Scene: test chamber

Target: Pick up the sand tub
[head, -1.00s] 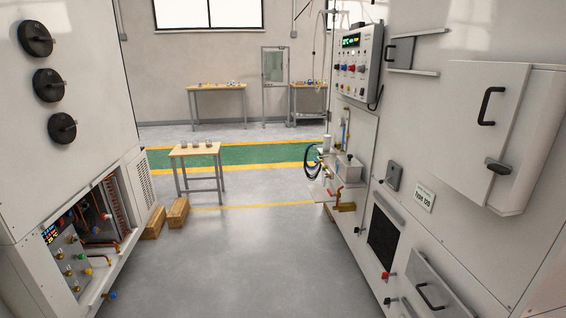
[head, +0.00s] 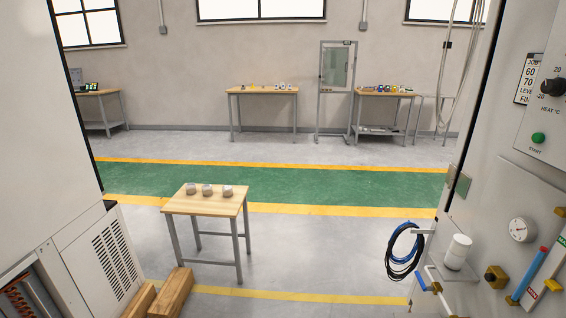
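Three small tubs with pale tops stand in a row on a small wooden table ahead: a left tub (head: 191,188), a middle tub (head: 207,190) and a right tub (head: 227,191). I cannot tell from here which of them, if any, holds sand. A white cylindrical container (head: 458,251) stands on a small shelf of the machine at the right. Neither of my grippers is in view.
The small table (head: 205,206) stands before a green floor lane (head: 300,187). Wooden beams (head: 172,294) lie at its left front. White machines flank me at left (head: 45,130) and right (head: 480,190). Grey floor (head: 320,255) right of the table is clear.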

